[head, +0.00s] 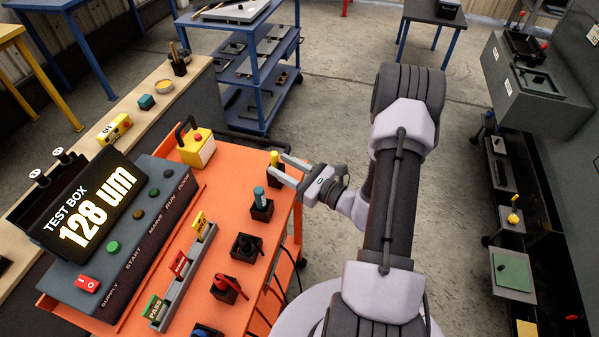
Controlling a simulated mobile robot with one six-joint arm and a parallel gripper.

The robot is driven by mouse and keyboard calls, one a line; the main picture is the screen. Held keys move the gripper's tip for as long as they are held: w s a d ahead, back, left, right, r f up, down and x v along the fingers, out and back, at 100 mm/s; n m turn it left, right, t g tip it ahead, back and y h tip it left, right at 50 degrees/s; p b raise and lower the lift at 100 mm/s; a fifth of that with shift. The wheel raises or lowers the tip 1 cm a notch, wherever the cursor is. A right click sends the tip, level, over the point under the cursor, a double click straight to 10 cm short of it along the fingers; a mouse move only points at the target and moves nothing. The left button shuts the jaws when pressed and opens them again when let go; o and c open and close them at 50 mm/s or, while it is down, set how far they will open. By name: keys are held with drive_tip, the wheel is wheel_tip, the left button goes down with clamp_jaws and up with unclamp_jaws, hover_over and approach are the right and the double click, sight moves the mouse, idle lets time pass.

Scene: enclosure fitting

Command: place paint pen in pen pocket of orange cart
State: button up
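My gripper (277,164) is at the right edge of the orange cart (188,178), its two fingers apart and pointing left. A yellow-topped piece (274,157) with a dark base stands at the fingertips; I cannot tell if they touch it. Just in front, a teal-topped cylinder (260,194) stands upright in a black holder (262,210). Further down the same edge are a black holder with a dark knob (246,246), a holder with a red item (228,288) and a blue item (206,330). I cannot tell for sure which is the paint pen or the pen pocket.
A test box (140,215) reading 128 um fills the cart's left side. A rack of coloured tags (187,275) and a yellow lockout-like box (197,148) stand beside it. A blue cart (255,75) stands behind, a grey cabinet (540,90) at right; open floor lies between.

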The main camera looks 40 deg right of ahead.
drive_tip(key=p+v, duration=0.1)
drive_tip(key=v, duration=0.8)
drive_tip(key=s+a+r+n+g+y, duration=0.2)
drive_tip(key=a+r+n+g+y, duration=0.1)
drive_tip(key=a+r+n+g, duration=0.55)
drive_tip(key=s+a+r+n+g+y, duration=0.25)
drive_tip(key=a+r+n+g, duration=0.2)
drive_tip(key=a+n, duration=0.5)
drive_tip(key=s+a+r+n+t+h, duration=0.1)
drive_tip(key=s+a+r+n+h, duration=0.3)
drive_tip(key=s+r+n+h, duration=0.3)
wheel_tip(320, 180, up, 2)
drive_tip(key=n+h, duration=0.2)
drive_tip(key=shift+s+r+n+t+h, duration=0.2)
drive_tip(key=shift+n+t+h, duration=0.1)
drive_tip(key=shift+t+h, duration=0.1)
